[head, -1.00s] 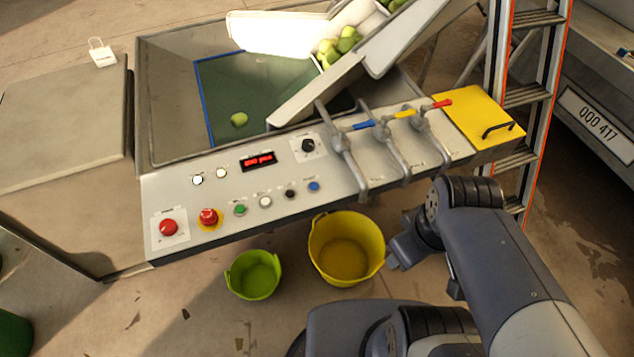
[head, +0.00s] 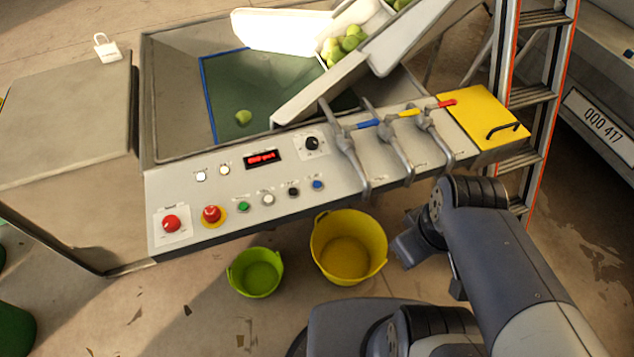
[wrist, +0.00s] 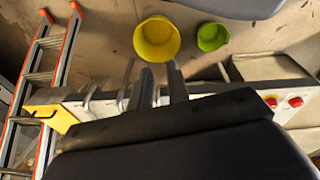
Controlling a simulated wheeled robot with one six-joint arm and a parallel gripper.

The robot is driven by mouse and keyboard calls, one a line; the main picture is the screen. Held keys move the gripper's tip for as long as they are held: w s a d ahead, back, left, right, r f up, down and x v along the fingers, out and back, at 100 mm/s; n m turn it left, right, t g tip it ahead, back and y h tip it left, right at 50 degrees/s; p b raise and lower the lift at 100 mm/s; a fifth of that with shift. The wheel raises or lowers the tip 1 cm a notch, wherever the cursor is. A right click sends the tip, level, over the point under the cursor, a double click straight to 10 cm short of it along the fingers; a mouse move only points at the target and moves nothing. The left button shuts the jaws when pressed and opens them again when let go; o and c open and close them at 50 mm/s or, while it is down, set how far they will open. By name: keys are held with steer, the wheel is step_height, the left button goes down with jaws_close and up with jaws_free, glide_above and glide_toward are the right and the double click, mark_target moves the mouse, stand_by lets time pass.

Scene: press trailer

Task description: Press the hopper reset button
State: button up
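The control panel (head: 235,190) slopes along the front of the hopper (head: 165,85). It carries a red button on a white plate (head: 171,224), a red mushroom button on a yellow ring (head: 211,215), and green (head: 243,207), white (head: 268,199), black (head: 293,192) and blue (head: 317,185) buttons. Labels are too small to read, so I cannot tell which is hopper reset. My gripper (head: 404,252) is right of the buttons, in front of the panel, touching none. In the wrist view, its two grey fingers (wrist: 162,82) stand apart, with nothing between them.
Three levers, with blue, yellow and red handles (head: 362,125), stand on the panel between the buttons and a yellow lid (head: 482,115). A yellow bucket (head: 348,265) and green bucket (head: 256,275) stand below. A ladder (head: 540,95) is at right. A padlock-shaped object (head: 107,48) lies at left.

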jaws_close()
stand_by(1.0)
